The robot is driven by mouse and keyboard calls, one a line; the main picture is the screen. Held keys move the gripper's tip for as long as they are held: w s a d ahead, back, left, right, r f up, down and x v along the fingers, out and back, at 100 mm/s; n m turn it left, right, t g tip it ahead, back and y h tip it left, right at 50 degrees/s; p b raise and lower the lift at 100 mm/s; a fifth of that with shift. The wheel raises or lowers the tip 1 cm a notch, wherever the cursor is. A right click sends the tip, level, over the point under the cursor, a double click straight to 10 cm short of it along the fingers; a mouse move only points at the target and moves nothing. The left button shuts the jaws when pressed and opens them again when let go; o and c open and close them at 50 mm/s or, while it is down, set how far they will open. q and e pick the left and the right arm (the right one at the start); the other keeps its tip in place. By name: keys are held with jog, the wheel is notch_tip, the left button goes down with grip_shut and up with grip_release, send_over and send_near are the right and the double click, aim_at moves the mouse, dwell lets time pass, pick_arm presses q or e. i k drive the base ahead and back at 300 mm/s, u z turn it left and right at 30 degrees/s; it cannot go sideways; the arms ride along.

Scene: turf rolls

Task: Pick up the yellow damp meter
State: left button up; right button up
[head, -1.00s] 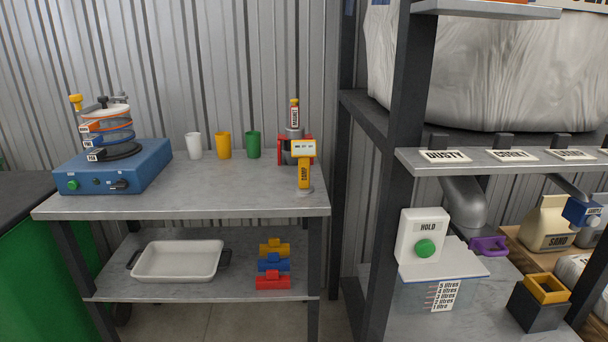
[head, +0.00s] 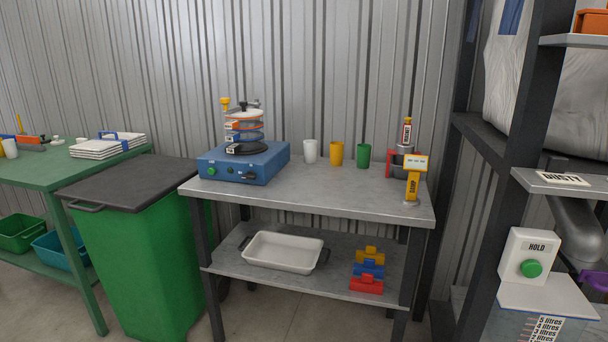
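The yellow damp meter (head: 413,184) stands upright at the right front corner of the grey metal table (head: 310,197). It has a yellow body with a dark "DAMP" label, a pale display head on top and a small round grey base. It stands in front of a red and grey device (head: 392,165) that has a small labelled bottle (head: 406,131) on it. Neither of my grippers shows in the head view.
A blue sieve shaker (head: 243,164) and white, yellow and green cups (head: 336,153) share the tabletop. A white tray (head: 284,252) and coloured blocks (head: 368,270) lie on the lower shelf. A green bin (head: 140,260) stands left, a dark-framed rack (head: 520,130) right.

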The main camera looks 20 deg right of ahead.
aim_at(415, 165)
jog(key=u, duration=0.75)
jog(key=i, duration=1.4)
jog(key=z, duration=1.2)
